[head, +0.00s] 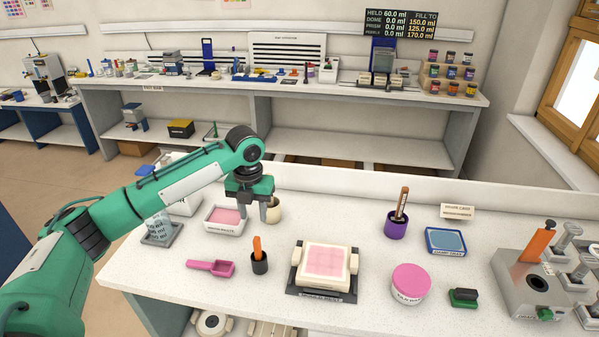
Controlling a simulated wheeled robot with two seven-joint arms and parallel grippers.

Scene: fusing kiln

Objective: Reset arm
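My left arm, green and grey, reaches in from the left over the white worktop (400,213). Its gripper (254,208) points down above the back left of the worktop, with its fingers apart and nothing visible between them. A cream cup (274,213) stands just to the right of the fingers and is partly hidden by them. A white tray with pink contents (223,220) sits to the left of and below the fingers. I cannot tell whether the fingers touch either one. My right gripper is not in view.
A pink scoop (211,267), a black cup with an orange-handled tool (260,262), a cream mould with a pink grid (324,266) and a pink round tub (409,284) stand in front. A purple cup (396,224) and a grey machine (535,284) are rightward.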

